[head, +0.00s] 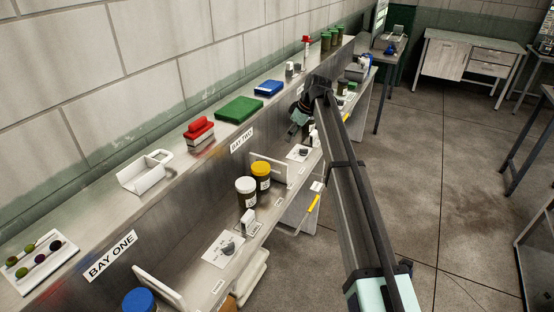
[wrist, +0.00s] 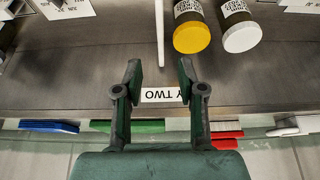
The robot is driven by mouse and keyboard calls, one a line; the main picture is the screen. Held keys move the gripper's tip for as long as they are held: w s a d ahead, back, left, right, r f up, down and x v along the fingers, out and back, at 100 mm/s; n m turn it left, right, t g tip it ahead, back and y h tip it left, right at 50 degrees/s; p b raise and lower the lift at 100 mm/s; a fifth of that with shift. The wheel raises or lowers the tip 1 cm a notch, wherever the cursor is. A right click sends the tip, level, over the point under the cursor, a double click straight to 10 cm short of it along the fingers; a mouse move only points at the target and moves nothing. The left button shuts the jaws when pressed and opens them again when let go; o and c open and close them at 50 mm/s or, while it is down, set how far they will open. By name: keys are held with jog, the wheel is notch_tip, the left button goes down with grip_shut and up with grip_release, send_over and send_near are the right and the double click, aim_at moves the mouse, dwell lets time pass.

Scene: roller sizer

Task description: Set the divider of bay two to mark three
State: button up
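The bay two divider (head: 268,167) is a thin white upright panel on the lower shelf, in front of the BAY TWO label (head: 242,140). In the wrist view the divider (wrist: 160,32) shows edge-on as a pale strip, beyond and in line with the gap between my fingers. My gripper (wrist: 160,72) is open and empty, its two dark fingers apart; neither touches the divider. In the head view my gripper (head: 293,132) is beyond the divider, partly hidden by my arm. A white card (head: 300,152) with a dark knob lies right of the divider. Mark numbers are unreadable.
A yellow-lidded jar (head: 261,175) and a white-lidded jar (head: 245,192) stand close to the divider on its near side. Bay one has its own divider (head: 160,290) and card (head: 222,250). The upper ledge holds a green case (head: 239,109), blue case (head: 269,88) and red-handled block (head: 199,134).

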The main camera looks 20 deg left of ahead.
aim_at(277, 161)
jog(key=p+x, duration=0.4)
jog(key=x, duration=1.1)
jog(key=shift+d+f, duration=0.1)
jog(key=shift+w, duration=0.1)
grip_shut()
